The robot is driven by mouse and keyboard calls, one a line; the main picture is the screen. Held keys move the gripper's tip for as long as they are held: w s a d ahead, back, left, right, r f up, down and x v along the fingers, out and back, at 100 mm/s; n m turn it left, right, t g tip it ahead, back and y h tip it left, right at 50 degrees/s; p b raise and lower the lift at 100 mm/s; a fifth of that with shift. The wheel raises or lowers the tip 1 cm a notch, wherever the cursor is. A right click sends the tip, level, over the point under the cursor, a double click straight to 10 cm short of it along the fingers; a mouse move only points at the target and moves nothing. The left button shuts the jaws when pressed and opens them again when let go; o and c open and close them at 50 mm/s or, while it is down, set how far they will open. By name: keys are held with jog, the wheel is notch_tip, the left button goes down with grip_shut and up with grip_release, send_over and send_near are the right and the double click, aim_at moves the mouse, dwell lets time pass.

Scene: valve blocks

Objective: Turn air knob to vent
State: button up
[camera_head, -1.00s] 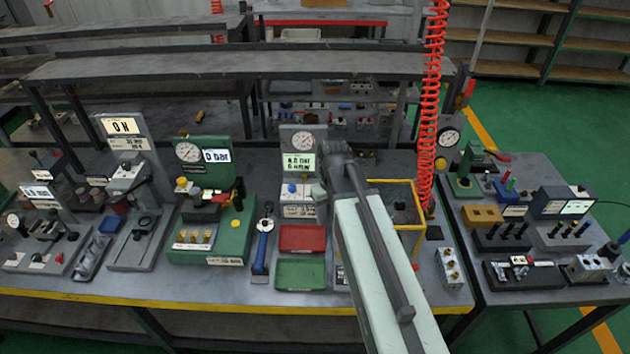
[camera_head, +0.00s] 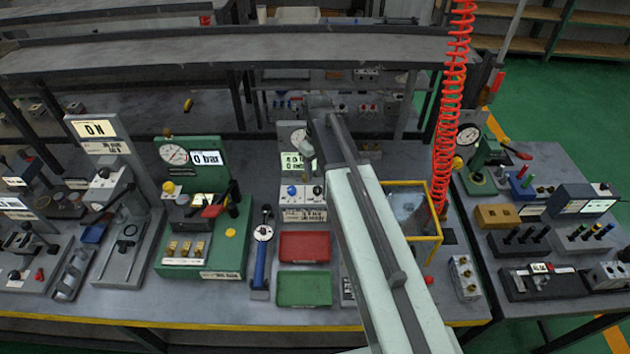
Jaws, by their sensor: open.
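No knob in view has a readable air or vent label, so I cannot tell for certain which one is the air knob. A grey block with a round gauge and a lit display (camera_head: 291,162) carries a blue knob (camera_head: 292,191) and a white fitting at its foot. A yellow knob (camera_head: 457,162) sits beside another gauge (camera_head: 468,135) near the red coiled hose. My gripper (camera_head: 307,147) is at the far end of my arm, in front of the grey block's gauge and partly covering it. It is above the blue knob and apart from it. Its fingers are small and hard to make out.
A green block (camera_head: 232,262) reading 0 bar stands to the left. A red tray (camera_head: 304,247) and a green tray (camera_head: 304,289) lie in front of the grey block. A yellow-framed box (camera_head: 437,222) and the hanging red coiled hose (camera_head: 445,150) stand close right of my arm.

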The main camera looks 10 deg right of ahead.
aim_at(318, 189)
notch_tip(318, 189, down, 8)
jog(key=b, duration=0.8)
jog(key=shift+r, duration=0.1)
grip_shut()
